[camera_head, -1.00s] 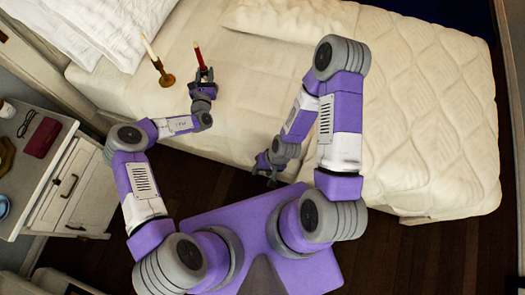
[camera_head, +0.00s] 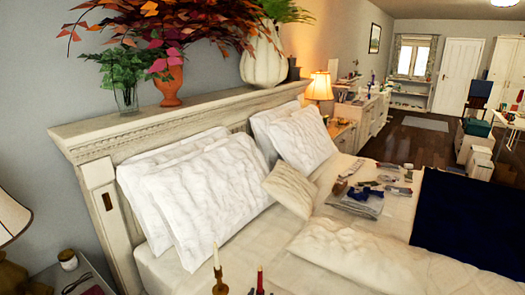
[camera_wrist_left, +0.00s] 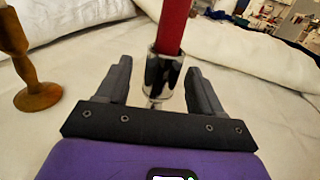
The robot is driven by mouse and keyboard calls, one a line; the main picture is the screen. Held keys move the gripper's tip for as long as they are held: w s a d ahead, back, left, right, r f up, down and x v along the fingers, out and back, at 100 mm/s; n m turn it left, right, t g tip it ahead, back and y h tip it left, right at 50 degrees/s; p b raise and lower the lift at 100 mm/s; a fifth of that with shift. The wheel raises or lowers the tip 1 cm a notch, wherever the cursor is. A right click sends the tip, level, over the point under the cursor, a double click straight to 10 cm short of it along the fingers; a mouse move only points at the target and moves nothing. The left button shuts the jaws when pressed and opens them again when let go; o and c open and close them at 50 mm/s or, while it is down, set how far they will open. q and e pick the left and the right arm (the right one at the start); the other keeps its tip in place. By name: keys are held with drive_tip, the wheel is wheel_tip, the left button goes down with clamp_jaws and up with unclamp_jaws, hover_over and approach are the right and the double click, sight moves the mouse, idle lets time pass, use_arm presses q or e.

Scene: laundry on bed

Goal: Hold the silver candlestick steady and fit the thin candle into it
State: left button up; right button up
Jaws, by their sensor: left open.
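The silver candlestick (camera_wrist_left: 166,76) stands between the two fingers of my left gripper (camera_wrist_left: 158,66) in the left wrist view. The fingers are open, with a gap visible on the right side. A red candle (camera_wrist_left: 173,24) rises from its cup; it also shows at the bottom edge of the head view (camera_head: 260,281). The pale candle also shows in the head view (camera_head: 216,256). The silver candlestick's base is hidden. My right gripper is out of view.
Both candles stand on the white bed. Pillows (camera_head: 210,190) lean on the headboard (camera_head: 190,115) behind. Folded clothes (camera_head: 355,200) and small items lie further right, with a dark blue blanket (camera_head: 465,225). A nightstand (camera_head: 85,278) stands left.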

use_arm(q)
drive_tip(key=v, duration=1.1)
drive_tip(key=s+d+m+g+h, duration=0.5)
drive_tip(key=s+m+g, duration=0.2)
drive_tip(key=s, duration=0.2)
drive_tip(key=s+d+m+g+h, duration=0.4)
drive_tip(key=s+m+g, duration=0.3)
drive_tip(key=s+m, duration=0.15)
drive_tip(key=s+a+f+m+g+y, duration=0.3)
drive_tip(key=s+a+f+m, duration=0.1)
drive_tip(key=s, duration=0.3)
drive_tip(key=s+a+f+m+g+y, duration=0.3)
drive_tip(key=s+f, duration=0.1)
drive_tip(key=s, duration=0.2)
drive_tip(key=a+f+m+t+y, duration=0.1)
drive_tip(key=a+m+t+y, duration=0.2)
drive_tip(key=a+m, duration=0.4)
drive_tip(key=shift+w+a+f+y, duration=0.35)
drive_tip(key=shift+a+y, duration=0.3)
drive_tip(key=shift+y, duration=0.05)
